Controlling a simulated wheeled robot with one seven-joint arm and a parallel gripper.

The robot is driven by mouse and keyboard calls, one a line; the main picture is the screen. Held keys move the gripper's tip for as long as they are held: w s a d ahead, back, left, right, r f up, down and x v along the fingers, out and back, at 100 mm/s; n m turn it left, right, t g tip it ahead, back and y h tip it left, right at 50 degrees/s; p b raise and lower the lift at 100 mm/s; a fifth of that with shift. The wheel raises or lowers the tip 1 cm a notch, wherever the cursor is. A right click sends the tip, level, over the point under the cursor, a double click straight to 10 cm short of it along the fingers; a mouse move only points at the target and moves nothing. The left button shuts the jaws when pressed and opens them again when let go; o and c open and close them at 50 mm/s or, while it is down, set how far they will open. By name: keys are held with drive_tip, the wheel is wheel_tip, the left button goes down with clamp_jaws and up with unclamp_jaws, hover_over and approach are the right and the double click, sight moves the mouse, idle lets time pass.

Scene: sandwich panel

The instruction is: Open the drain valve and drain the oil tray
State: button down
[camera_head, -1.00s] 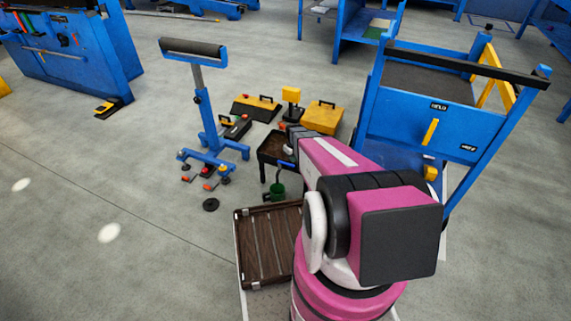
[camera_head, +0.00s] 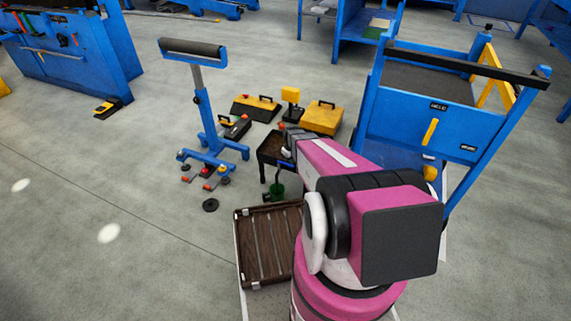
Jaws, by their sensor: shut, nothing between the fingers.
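The oil tray (camera_head: 268,150) is a dark brown, shallow tray on black legs, standing on the floor just left of the end of my arm. My arm hides its right part. A small blue piece (camera_head: 285,166), perhaps the drain valve's handle, shows at the tray's near side. A green container (camera_head: 277,189) stands below it. My gripper (camera_head: 287,152) is small and partly hidden by my arm, at the tray's right near edge. Its fingers look shut with nothing held. I cannot tell whether it touches the blue piece.
A slatted brown crate (camera_head: 267,206) lies in front of the tray. A blue roller stand (camera_head: 207,125) stands to the left, with small parts at its foot. Yellow-and-black toolboxes (camera_head: 322,117) sit behind. A blue cart (camera_head: 420,115) is at right.

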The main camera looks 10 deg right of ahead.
drive_tip(key=shift+s+a, duration=0.4)
drive_tip(key=shift+s, duration=0.35)
drive_tip(key=shift+r, duration=0.2)
drive_tip(key=shift+s+a+r, duration=0.1)
drive_tip(key=shift+s+r, duration=0.05)
drive_tip(key=shift+r, duration=0.55)
drive_tip(key=shift+s+a+r, duration=0.1)
drive_tip(key=shift+r, duration=0.55)
drive_tip(key=shift+w+d+r, duration=0.1)
drive_tip(key=shift+w+r, duration=0.1)
drive_tip(key=shift+r, duration=0.45)
drive_tip(key=shift+w+d+r, duration=0.15)
drive_tip(key=shift+r, duration=0.55)
drive_tip(key=shift+w+d+r, duration=0.1)
drive_tip(key=shift+w+r, duration=0.1)
drive_tip(key=shift+r, duration=0.45)
